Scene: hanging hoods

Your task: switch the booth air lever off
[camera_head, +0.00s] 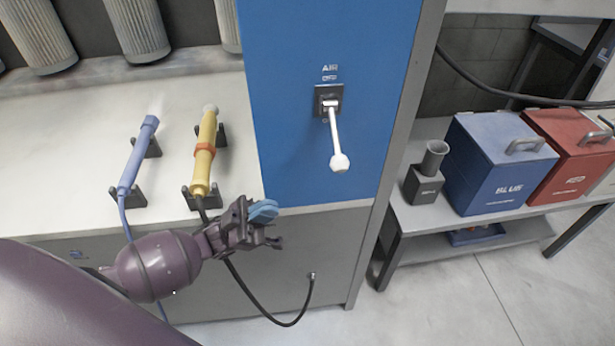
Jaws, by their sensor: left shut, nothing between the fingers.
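The booth air lever (335,135) is a white handle with a round knob at its end. It hangs down, slanting slightly right, from a small dark switch plate on the blue panel (290,150). Small white lettering that seems to read AIR is above it. My left gripper (268,225) is below and to the left of the lever, apart from it, in front of the panel's lower edge. Its blue-padded fingers are together with nothing between them. My right gripper is out of view.
A blue tool (137,160) and a yellow tool (204,155) rest in holders on the pale bench, left. A black hose (265,305) loops below. At right, a shelf bears a grey holder (424,183), a blue box (495,165) and a red box (565,150). Floor is free at lower right.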

